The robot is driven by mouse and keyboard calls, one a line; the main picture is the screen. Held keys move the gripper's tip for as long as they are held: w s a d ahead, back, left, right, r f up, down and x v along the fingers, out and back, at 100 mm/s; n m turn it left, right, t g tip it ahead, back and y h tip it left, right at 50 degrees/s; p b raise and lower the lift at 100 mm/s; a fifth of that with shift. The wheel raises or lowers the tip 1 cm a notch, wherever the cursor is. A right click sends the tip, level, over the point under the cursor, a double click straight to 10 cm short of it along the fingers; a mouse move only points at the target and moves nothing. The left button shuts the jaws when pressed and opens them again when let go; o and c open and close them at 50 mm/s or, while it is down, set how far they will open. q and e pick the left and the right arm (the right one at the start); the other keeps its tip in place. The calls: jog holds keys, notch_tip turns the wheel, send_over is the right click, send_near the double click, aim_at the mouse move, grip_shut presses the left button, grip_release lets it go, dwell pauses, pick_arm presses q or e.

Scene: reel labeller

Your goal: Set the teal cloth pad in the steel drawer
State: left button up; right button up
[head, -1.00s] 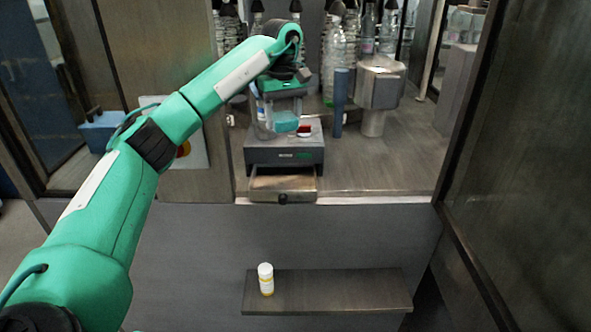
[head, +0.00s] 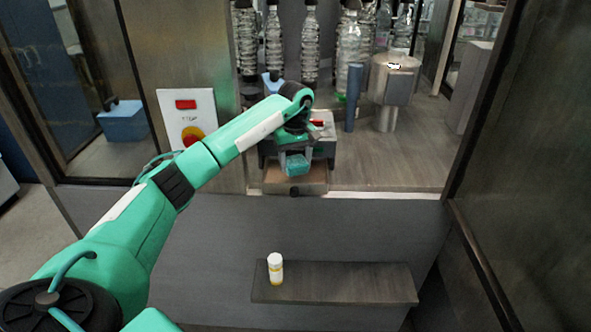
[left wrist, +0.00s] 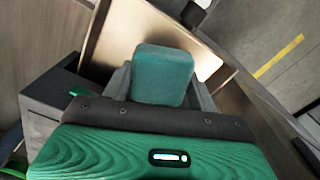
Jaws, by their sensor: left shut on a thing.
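The teal cloth pad (head: 297,165) is held between the fingers of my left gripper (head: 295,158). In the left wrist view the pad (left wrist: 163,75) sits between the two grey fingers, and the gripper is shut on it. The steel drawer (head: 310,188) is pulled out at the front of the dark labeller unit. The pad is over the open drawer; the left wrist view shows the drawer's bare metal floor (left wrist: 118,40) around it. I cannot tell whether the pad touches the floor. My right gripper is not in view.
A blue post (head: 354,98) and a steel canister (head: 392,85) stand right of the unit. Clear bottles (head: 350,50) line the back. A stop button panel (head: 187,118) is on the left. A white and yellow bottle (head: 275,269) stands on the lower shelf (head: 350,283).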

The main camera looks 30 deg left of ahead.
aim_at(295, 173)
pick_arm(q)
notch_tip(295, 173, down, 4)
jog(key=shift+s+r+p, duration=0.1)
jog(key=shift+r+p, duration=0.05)
jog(key=shift+p, duration=0.35)
jog(key=shift+f, duration=0.2)
jog(key=o, duration=0.9)
jog(key=shift+o, duration=0.2)
